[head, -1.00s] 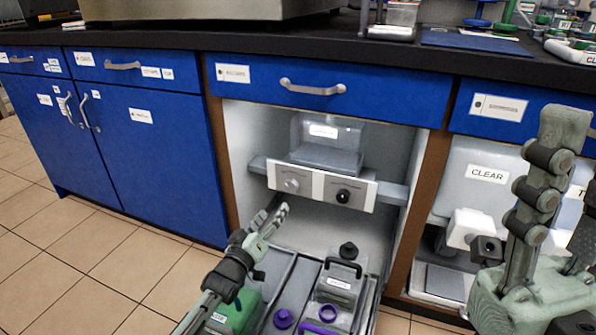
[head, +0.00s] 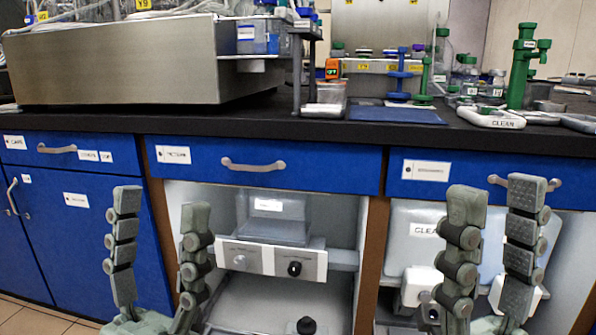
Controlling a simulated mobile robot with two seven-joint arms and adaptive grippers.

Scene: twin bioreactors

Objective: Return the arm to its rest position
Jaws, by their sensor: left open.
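My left gripper (head: 158,262) is in the lower left of the head view, fingers pointing up and spread apart, with nothing between them. It stands in front of the blue cabinet doors and the left edge of the open bay. My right gripper (head: 492,262) is at the lower right, fingers up and apart, with nothing between them. The rest of both arms is below the picture.
A black bench top (head: 200,122) runs across, over blue drawers (head: 262,167). A large steel unit (head: 115,62) and labware with a green stand (head: 520,70) are on it. An open bay holds a grey-white panel with knobs (head: 268,262). Floor shows at lower left.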

